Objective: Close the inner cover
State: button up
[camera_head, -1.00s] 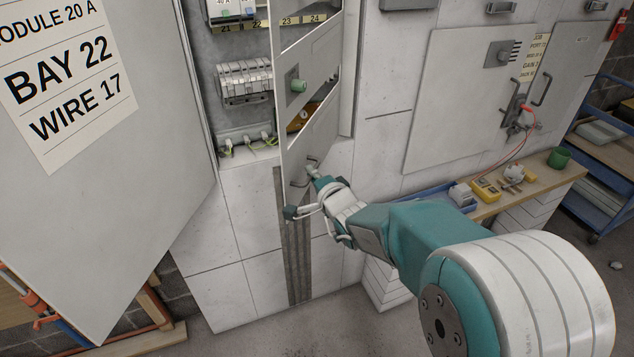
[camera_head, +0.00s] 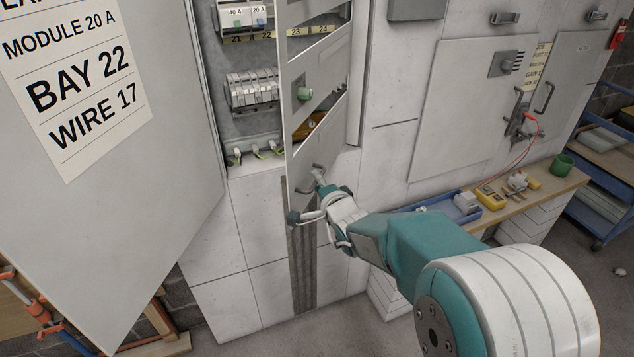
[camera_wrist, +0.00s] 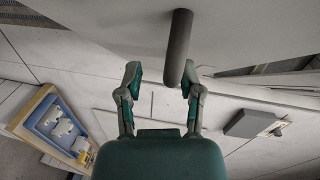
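The inner cover (camera_head: 318,150) is a light grey panel with cut-out openings and a small green knob (camera_head: 305,94). It stands swung out from the open cabinet, seen at a steep angle. Its bar handle (camera_head: 319,172) is near the lower part; in the wrist view the handle (camera_wrist: 178,45) is a dark grey bar pointing toward me. My gripper (camera_head: 307,198) is at the handle, fingers spread. In the wrist view my gripper (camera_wrist: 162,76) is open, with the bar's near end close to the right fingertip. I cannot tell whether they touch.
The large outer door (camera_head: 120,190), labelled BAY 22, stands open at the left. Breakers (camera_head: 252,90) and cable ends sit inside the cabinet. Floor shows below.

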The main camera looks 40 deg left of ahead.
jog(key=shift+r, duration=0.15)
jog(key=v, duration=1.1)
jog(key=shift+s+d, duration=0.2)
jog(key=shift+d, duration=0.15)
